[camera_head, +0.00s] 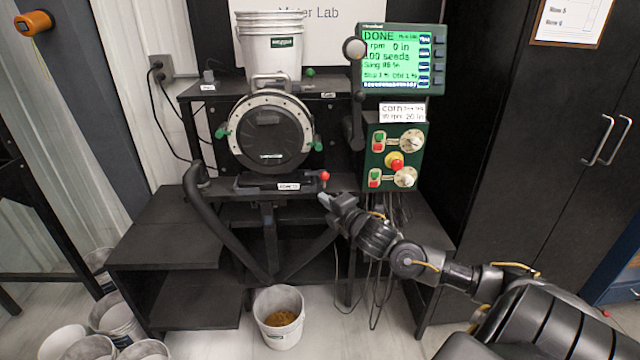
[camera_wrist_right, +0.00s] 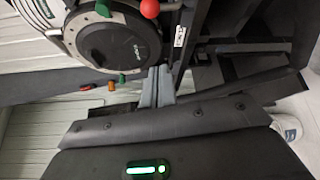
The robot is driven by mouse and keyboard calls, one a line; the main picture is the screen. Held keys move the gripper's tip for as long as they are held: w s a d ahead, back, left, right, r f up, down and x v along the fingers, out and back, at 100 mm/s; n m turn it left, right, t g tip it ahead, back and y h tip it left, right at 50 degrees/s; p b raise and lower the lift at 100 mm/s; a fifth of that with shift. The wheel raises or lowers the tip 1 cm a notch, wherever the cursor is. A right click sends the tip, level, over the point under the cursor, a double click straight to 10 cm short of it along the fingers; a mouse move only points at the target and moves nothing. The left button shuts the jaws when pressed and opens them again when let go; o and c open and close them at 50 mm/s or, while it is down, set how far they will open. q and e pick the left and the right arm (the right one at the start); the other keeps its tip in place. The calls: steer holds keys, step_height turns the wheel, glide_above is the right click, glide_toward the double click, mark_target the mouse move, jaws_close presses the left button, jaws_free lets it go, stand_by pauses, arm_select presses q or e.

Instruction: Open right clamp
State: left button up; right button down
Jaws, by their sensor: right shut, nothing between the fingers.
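The round black seed meter (camera_head: 270,132) with a light bolted ring is mounted on the dark stand. The right clamp (camera_head: 317,145) has a green handle at the meter's right edge. A matching green left clamp (camera_head: 221,131) is at the left edge. I cannot tell whether either clamp is open. My right gripper (camera_head: 326,199) is below and slightly right of the right clamp, apart from it, shut and empty. In the right wrist view, its closed fingers (camera_wrist_right: 158,86) point toward the meter (camera_wrist_right: 122,42), and green handles show at the meter's edge. My left gripper is not in view.
A red-knobbed lever (camera_head: 324,176) stands just above my right gripper. A green control box (camera_head: 393,157) and a monitor reading DONE (camera_head: 402,58) are at right. A white bucket (camera_head: 270,46) stands above the meter; another bucket (camera_head: 279,316) with grain is on the floor.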

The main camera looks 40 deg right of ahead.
steer(key=shift+w, duration=0.1)
